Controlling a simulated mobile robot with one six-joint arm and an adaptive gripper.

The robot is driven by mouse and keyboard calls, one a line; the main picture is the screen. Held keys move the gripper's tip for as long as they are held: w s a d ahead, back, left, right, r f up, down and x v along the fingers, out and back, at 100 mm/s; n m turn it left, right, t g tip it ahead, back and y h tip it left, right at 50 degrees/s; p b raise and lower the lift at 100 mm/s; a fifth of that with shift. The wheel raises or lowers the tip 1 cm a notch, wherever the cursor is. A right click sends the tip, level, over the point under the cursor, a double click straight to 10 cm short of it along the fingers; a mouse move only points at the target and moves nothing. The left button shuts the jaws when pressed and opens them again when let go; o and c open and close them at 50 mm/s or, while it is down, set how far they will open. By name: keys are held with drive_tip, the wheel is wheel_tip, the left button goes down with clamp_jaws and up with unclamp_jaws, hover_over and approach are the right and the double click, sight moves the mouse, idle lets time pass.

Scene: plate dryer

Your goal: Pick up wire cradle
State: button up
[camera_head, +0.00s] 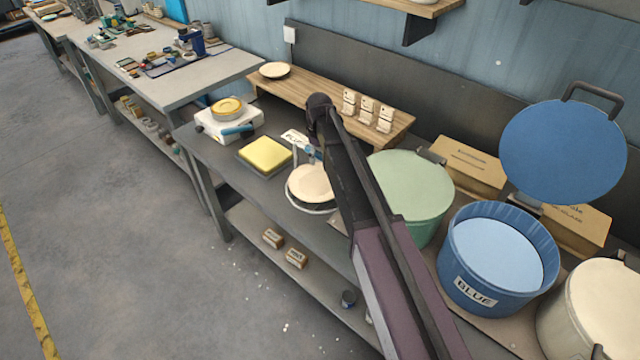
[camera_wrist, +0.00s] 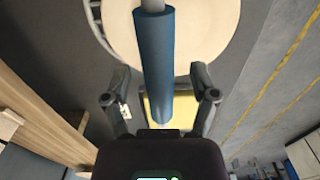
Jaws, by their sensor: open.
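The wire cradle (camera_head: 312,211) stands on the dark workbench in the head view, with a cream plate (camera_head: 309,182) in it. Its blue grip (camera_head: 311,152) shows just left of my arm. In the wrist view the blue grip (camera_wrist: 157,70) runs upright in the picture between the fingers of my gripper (camera_wrist: 160,98), over the cream plate (camera_wrist: 205,35). My gripper is open, with a gap on each side of the grip. In the head view my arm hides the gripper and part of the cradle.
A yellow sponge-like block (camera_head: 265,154) and a white scale (camera_head: 229,120) lie left of the cradle. A wooden shelf (camera_head: 315,92) stands behind. A green bucket (camera_head: 412,190) and an open blue bucket (camera_head: 470,282) stand to the right.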

drive_tip(key=shift+f, duration=0.25)
idle(0.3)
clamp_jaws()
idle(0.4)
